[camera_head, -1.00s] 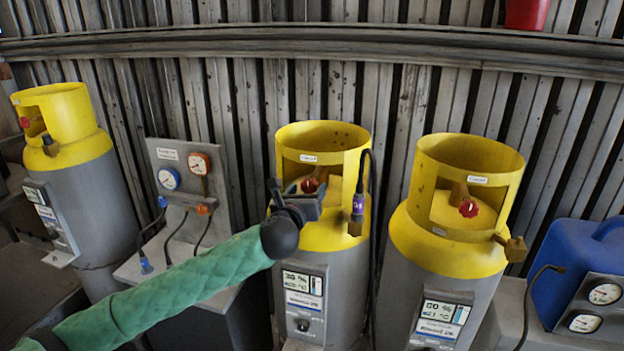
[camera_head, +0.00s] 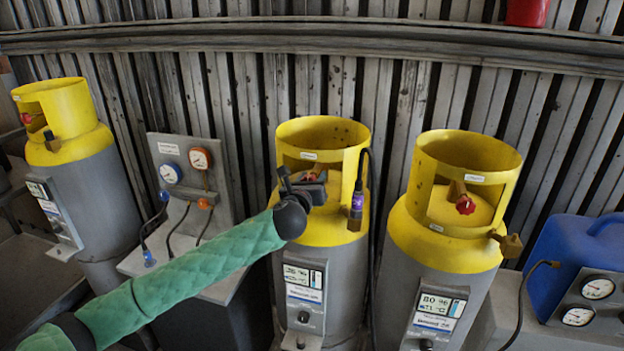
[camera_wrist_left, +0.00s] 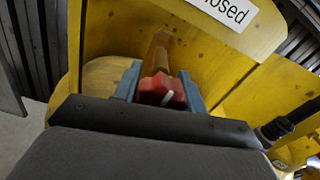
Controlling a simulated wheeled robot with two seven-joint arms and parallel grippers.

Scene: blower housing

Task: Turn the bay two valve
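The red valve knob (camera_wrist_left: 162,90) of the middle yellow-topped cylinder (camera_head: 322,146) sits inside its collar, on a brass stem (camera_wrist_left: 158,50). In the left wrist view the knob lies between the two blue-grey fingers of my left gripper (camera_wrist_left: 162,88), which appear to touch it on both sides. A white mark on the knob is tilted. In the head view my left gripper (camera_head: 312,180) reaches into the collar opening and mostly covers the knob. A white label (camera_wrist_left: 228,12) ending in "osed" is on the collar. My right gripper is not in view.
A right cylinder (camera_head: 462,245) with its red knob (camera_head: 465,205) and a left cylinder (camera_head: 70,150) stand on either side. A black cable (camera_head: 366,165) hangs by the middle collar's right edge. A gauge panel (camera_head: 190,170) and a blue container (camera_head: 580,260) stand nearby.

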